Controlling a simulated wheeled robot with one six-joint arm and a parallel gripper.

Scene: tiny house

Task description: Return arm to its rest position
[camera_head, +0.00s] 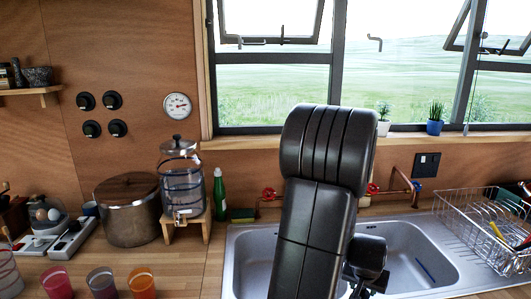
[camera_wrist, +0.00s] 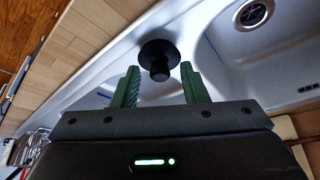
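My arm (camera_head: 325,190) rises black in front of the sink and hides its middle in the head view. My gripper (camera_wrist: 160,68) shows in the wrist view with its two green fingers apart. A black round knob-like part (camera_wrist: 158,52) shows between and beyond the fingertips; I cannot tell whether they touch it. I see nothing clamped between the fingers. In the head view I cannot make out the fingers.
The steel sink (camera_head: 262,250) lies around my arm; its drain (camera_wrist: 254,14) shows in the wrist view. A wire dish rack (camera_head: 480,222) stands right. Left are a glass dispenser (camera_head: 181,185), a pot (camera_head: 130,215), a green bottle (camera_head: 219,195) and several cups, including an orange one (camera_head: 141,284).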

